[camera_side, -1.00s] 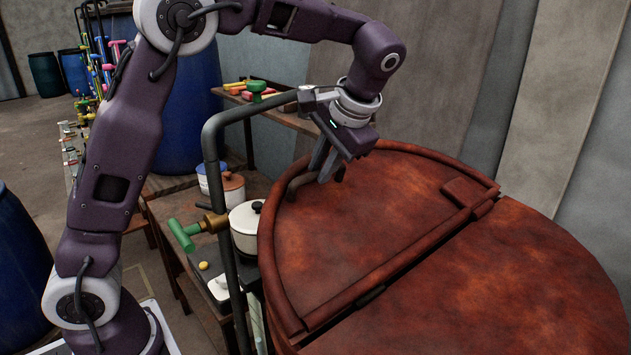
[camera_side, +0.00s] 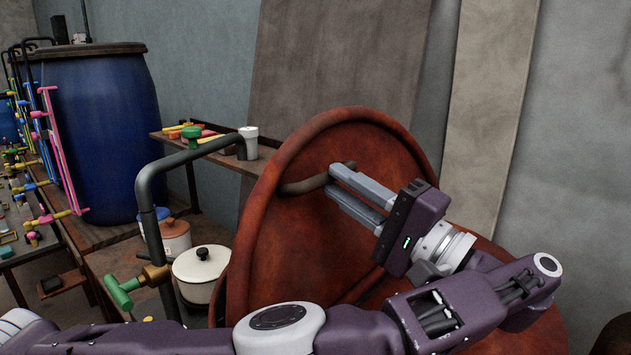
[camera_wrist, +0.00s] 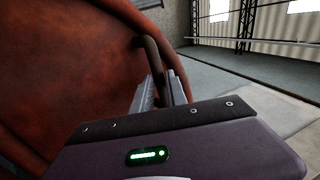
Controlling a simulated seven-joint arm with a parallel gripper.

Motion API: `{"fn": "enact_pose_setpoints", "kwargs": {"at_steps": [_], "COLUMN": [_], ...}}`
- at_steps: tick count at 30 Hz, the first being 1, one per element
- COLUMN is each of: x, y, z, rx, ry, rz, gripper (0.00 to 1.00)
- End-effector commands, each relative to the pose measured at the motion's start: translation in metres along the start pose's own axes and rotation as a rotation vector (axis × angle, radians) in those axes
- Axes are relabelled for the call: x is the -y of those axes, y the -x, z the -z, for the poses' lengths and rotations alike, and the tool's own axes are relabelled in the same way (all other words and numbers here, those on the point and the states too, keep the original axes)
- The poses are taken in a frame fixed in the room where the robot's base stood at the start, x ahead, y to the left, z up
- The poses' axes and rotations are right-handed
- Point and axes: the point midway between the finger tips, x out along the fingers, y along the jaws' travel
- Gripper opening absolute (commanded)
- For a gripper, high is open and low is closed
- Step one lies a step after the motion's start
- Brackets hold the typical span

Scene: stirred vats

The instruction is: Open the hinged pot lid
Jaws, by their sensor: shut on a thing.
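The rust-red hinged lid (camera_side: 310,238) of the big pot stands tilted steeply up in the side view. Its curved handle (camera_side: 303,185) sticks out from its face. My gripper (camera_side: 340,180) is shut on the handle, with its fingers reaching in from the right. In the wrist view the lid (camera_wrist: 60,70) fills the left side, and the handle (camera_wrist: 151,58) runs down between the fingers (camera_wrist: 160,88). The pot's rim (camera_side: 222,290) shows at the lower left of the lid. The pot's inside and the hinge are hidden behind the lid and my arm.
A dark pipe (camera_side: 150,215) with a green-handled valve (camera_side: 135,285) stands just left of the pot. A cream lidded pot (camera_side: 200,272) sits beside it. A shelf (camera_side: 215,155) with coloured tools and a blue barrel (camera_side: 105,130) are behind. A wall rises behind the lid.

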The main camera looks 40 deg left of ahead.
Motion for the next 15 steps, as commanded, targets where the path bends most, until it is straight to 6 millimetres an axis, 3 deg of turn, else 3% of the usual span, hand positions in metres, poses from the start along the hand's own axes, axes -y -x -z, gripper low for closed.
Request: {"fn": "enact_pose_setpoints", "kwargs": {"at_steps": [1, 9, 15], "x": [0.013, 0.024, 0.027], "y": [0.004, 0.041, 0.058], "z": [0.001, 0.001, 0.001], "rx": [0.004, 0.008, 0.01], "ry": [0.022, 0.02, 0.023], "rz": [0.098, 0.449, 0.519], "gripper": [0.0, 0.0, 0.0]}}
